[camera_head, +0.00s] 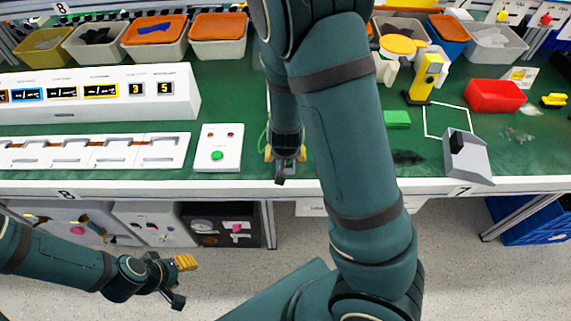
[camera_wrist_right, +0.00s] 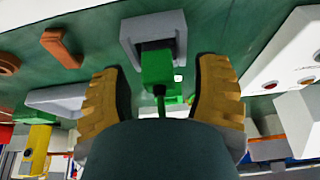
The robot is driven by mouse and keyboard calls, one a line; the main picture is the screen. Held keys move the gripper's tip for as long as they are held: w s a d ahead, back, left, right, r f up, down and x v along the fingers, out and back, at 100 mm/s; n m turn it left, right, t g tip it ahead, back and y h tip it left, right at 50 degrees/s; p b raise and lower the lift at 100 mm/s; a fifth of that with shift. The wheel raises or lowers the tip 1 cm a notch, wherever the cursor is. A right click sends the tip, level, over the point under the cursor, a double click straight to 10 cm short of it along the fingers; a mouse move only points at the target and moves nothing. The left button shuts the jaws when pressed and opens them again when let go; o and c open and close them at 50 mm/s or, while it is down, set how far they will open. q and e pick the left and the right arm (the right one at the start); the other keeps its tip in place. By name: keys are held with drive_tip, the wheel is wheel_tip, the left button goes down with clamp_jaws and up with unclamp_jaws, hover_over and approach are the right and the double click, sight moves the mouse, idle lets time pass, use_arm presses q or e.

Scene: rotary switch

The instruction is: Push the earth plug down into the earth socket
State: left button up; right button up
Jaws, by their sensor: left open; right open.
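A green plug (camera_wrist_right: 157,70) with a thin green cable shows in the right wrist view. It is at the mouth of a square grey socket (camera_wrist_right: 182,32); I cannot tell how deep it sits. My right gripper (camera_wrist_right: 160,92) is open, with its yellow ridged fingers on either side of the plug and gaps to both. In the head view my right gripper (camera_head: 285,158) is over the table's front part, partly hidden, and the socket and plug are hidden. My left gripper (camera_head: 180,281) is open and empty, low in front of the table.
A white panel (camera_head: 219,139) with a green round part stands left of my right gripper. A long white switch box (camera_head: 95,110) is further left. A grey device (camera_head: 466,157) and a red tray (camera_head: 495,96) are at right. Bins line the back.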

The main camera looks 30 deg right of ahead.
drive_tip(key=shift+f, duration=0.1)
clamp_jaws()
idle(0.4)
